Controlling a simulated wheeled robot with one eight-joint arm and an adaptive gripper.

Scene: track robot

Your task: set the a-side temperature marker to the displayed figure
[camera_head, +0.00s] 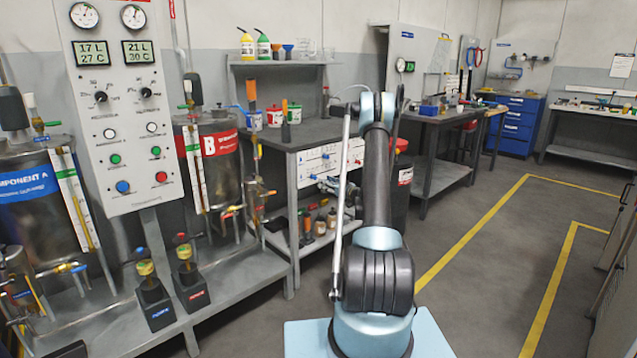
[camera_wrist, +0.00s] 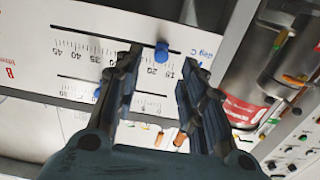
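The left display (camera_head: 92,53) on the tall panel reads 17 L and 27 C; the right display (camera_head: 138,52) reads 21 L and 30 C. A white scale board (camera_head: 325,160) stands under the bench top. In the wrist view the white board (camera_wrist: 100,22) shows turned, with printed scales. A blue marker (camera_wrist: 161,52) sits on its upper slot, beside a "deg C" label. A second blue marker (camera_wrist: 98,92) sits lower left. My gripper (camera_wrist: 164,56) is open, with its fingertips on either side of the upper marker in the picture. Contact cannot be told.
A red "B" tank (camera_head: 219,150) and a blue-labelled "Component A" tank (camera_head: 35,190) flank the panel. The grey bench (camera_head: 320,128) carries tins and bottles above the board. In the wrist view a red-labelled canister (camera_wrist: 243,108) is to the right. Floor is free at right.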

